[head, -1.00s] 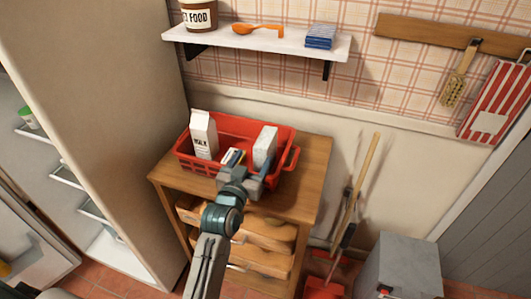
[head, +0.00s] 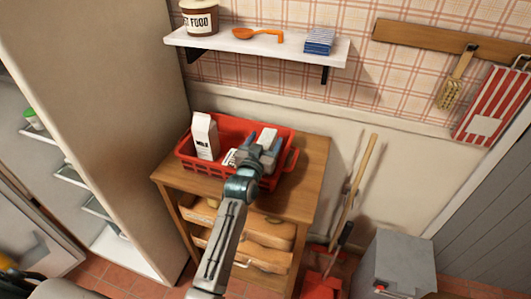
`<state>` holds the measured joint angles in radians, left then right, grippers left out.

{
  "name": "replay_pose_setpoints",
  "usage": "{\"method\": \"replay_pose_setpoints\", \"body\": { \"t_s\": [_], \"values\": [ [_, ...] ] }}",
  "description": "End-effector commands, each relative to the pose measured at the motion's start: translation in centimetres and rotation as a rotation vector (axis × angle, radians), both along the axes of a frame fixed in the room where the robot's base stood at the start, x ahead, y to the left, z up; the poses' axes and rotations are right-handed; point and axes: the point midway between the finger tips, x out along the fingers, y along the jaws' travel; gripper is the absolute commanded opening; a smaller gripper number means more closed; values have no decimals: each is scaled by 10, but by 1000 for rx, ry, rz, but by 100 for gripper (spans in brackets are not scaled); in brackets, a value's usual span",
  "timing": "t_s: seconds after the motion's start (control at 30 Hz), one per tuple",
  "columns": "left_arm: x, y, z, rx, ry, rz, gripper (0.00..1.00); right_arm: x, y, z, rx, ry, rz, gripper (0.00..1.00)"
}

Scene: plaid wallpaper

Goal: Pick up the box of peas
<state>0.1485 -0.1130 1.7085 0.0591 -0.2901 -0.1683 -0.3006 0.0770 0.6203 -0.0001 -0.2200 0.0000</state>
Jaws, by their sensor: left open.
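A red basket (head: 189,165) stands on a wooden cabinet. In it are a white milk carton (head: 204,136) at the left, a small white item with dark print (head: 229,157) near the middle, and a pale box (head: 267,136) at the right. The pale box may be the box of peas; I cannot read a label on it. My left gripper (head: 260,152) is open at the pale box and covers its lower part. I cannot tell whether the fingers touch it.
The wooden cabinet (head: 310,165) has bare top to the right of the basket. A wall shelf (head: 215,44) is above, holding a food tub, an orange spoon and a blue stack. A tall fridge side (head: 110,110) stands left; a grey bin (head: 398,262) and broom are right.

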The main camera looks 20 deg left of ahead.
Motion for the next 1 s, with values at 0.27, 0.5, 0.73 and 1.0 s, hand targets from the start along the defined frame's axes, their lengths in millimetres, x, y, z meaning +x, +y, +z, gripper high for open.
{"method": "replay_pose_setpoints", "body": {
  "t_s": [0.27, 0.5, 0.73, 1.0],
  "values": [
    [0, 0, 0, 0, 0, 0, 31, 0, 0, 0, 0, 0, 0, 36],
    [0, 0, 1, 0, -2, 0, 0, 0, -1, 0, -1, 0, 0, 36],
    [0, 0, 6, 0, -5, 0, 0, 0, -4, -2, -4, 0, 2, 36],
    [0, 0, 55, -1, -9, 0, 0, 0, -5, -15, -5, 0, 1, 36]
  ]
}}
